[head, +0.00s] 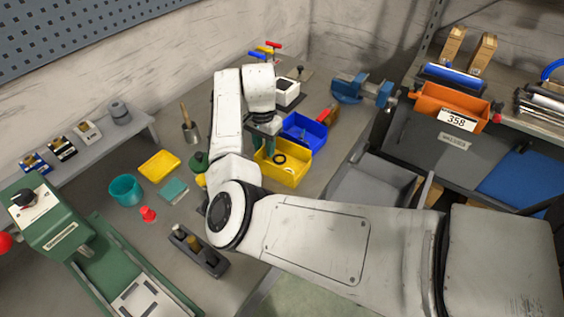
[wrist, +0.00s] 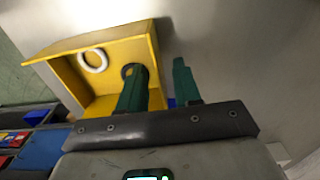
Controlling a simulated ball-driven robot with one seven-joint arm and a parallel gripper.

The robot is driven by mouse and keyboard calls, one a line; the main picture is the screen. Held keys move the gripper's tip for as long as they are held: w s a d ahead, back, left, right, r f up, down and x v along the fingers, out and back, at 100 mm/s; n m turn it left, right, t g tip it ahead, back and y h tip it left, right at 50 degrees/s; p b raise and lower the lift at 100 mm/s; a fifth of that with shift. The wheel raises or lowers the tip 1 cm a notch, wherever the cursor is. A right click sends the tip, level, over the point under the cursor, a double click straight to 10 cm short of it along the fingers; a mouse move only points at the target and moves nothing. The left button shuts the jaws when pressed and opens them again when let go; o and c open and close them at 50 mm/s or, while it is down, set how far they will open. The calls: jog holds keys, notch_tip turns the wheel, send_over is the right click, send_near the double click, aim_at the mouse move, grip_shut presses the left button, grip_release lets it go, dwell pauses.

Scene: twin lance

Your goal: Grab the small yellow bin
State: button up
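A yellow bin (head: 290,178) with an open top stands on the workbench right of my arm in the head view. It holds a white ring and a dark ring, which also show inside the bin (wrist: 97,45) in the wrist view. My gripper (wrist: 160,80) has two green fingers spread apart. In the wrist view one finger overlaps the bin's inside and the other is beyond its right wall, with that wall between them. A gap shows beside the right finger; I cannot tell whether either finger touches. In the head view my arm partly hides the gripper (head: 264,140).
A blue bin (head: 305,131) stands right behind the yellow bin. A flat yellow tray (head: 159,165), teal bowl (head: 125,190) and red piece (head: 148,214) lie to the left. A blue vise (head: 362,90) is at the back right. An orange bin (head: 452,104) is on the right.

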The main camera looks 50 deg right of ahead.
jog(key=shift+c, duration=0.2)
grip_shut()
jog(key=shift+r, duration=0.15)
